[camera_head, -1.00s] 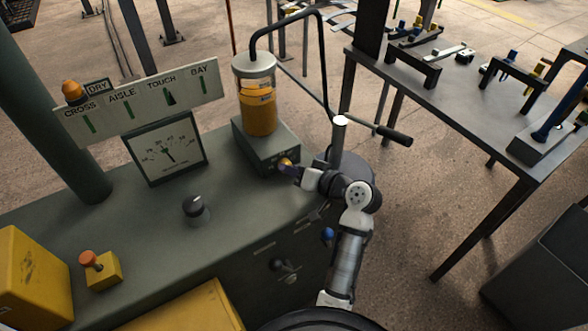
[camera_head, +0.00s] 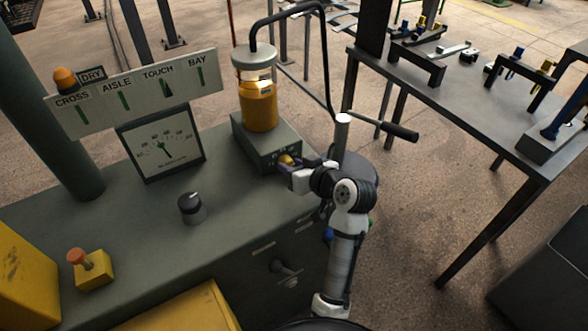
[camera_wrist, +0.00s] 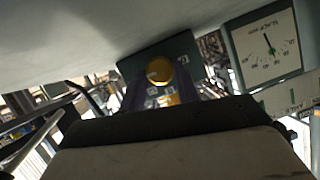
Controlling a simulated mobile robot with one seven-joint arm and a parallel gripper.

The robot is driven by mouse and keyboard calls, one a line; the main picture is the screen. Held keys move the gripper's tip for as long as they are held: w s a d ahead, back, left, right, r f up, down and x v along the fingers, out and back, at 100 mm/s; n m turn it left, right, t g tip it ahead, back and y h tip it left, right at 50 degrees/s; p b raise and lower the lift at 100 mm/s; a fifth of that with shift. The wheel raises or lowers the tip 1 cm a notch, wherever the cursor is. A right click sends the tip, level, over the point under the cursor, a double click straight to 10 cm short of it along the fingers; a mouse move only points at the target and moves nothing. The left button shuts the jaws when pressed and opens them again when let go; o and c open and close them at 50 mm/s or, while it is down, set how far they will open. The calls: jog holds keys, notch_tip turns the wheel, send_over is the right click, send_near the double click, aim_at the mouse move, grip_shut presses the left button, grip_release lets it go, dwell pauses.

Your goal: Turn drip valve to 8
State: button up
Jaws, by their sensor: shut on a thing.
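The drip valve is a small round brass knob (camera_head: 287,159) on the front of the grey base block (camera_head: 262,150) under the glass oil cup (camera_head: 258,105), which holds amber oil. My gripper (camera_head: 288,168) is at the knob, reaching in from the front right, and is shut on it. In the wrist view the brass knob (camera_wrist: 159,70) sits between my dark fingertips (camera_wrist: 160,88), against the dark block face. The numbers around the knob are too small and partly covered to read, so its setting cannot be told.
A black pipe (camera_head: 325,60) arches behind the cup. A bar handle (camera_head: 385,128) juts out right of my arm. A rack table (camera_head: 480,105) stands right.

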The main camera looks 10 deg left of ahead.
dwell(0.3)
jog(key=o, duration=1)
jog(key=shift+c, duration=0.2)
jog(key=b+v, duration=0.2)
jog(key=v, duration=1.2)
jog(key=shift+s+a, duration=0.1)
jog(key=shift+a, duration=0.05)
